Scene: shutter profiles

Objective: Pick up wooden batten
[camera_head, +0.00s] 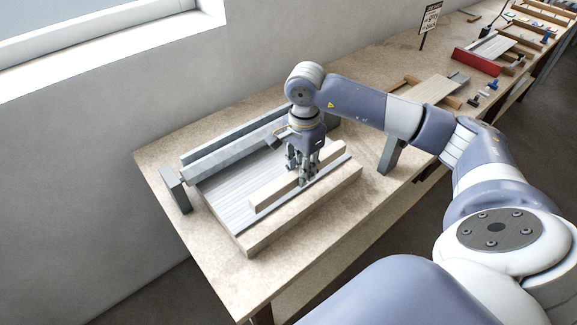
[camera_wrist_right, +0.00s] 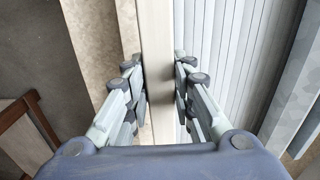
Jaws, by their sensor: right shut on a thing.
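The wooden batten (camera_head: 270,189) is a pale, straight bar lying along the near side of the ribbed grey shutter panel (camera_head: 226,195) in the head view. My right gripper (camera_head: 305,180) points down over it, with fingers on both sides of the bar near its middle. In the right wrist view the batten (camera_wrist_right: 156,50) runs between the two sets of fingers, and the gripper (camera_wrist_right: 161,92) is shut on it. The batten looks level and close to the panel; I cannot tell whether it touches it. My left gripper is not in view.
A wooden rail (camera_head: 300,212) edges the panel's near side, and a grey metal rail (camera_head: 228,148) runs behind. A red box (camera_head: 476,62), a small sign (camera_head: 430,22) and several tools stand farther along the workbench (camera_head: 215,262). The bench's near left corner is clear.

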